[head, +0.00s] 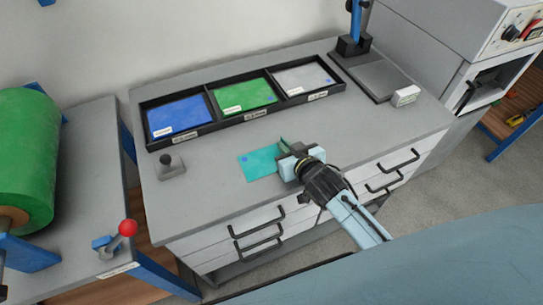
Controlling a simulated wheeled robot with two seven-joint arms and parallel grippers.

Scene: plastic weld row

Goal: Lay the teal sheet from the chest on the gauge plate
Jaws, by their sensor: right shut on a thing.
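The teal sheet (258,164) is a small flat rectangle with a blue spot near its left end. It shows over the front middle of the grey chest top (215,190). My right gripper (288,160) is shut on its right end, and the jaws hide that end. I cannot tell whether the sheet touches the top or is just above it. The gauge plate (378,76) seems to be the dark flat plate at the back right of the top, at the foot of a blue-posted stand (353,42); its surface looks bare. My left gripper is out of view.
A black three-part tray (221,125) along the back holds blue, green and pale grey sheets. A small white block (405,95) stands at the gauge plate's right front corner. A grey block with a black knob (171,167) is at left. The front left top is clear.

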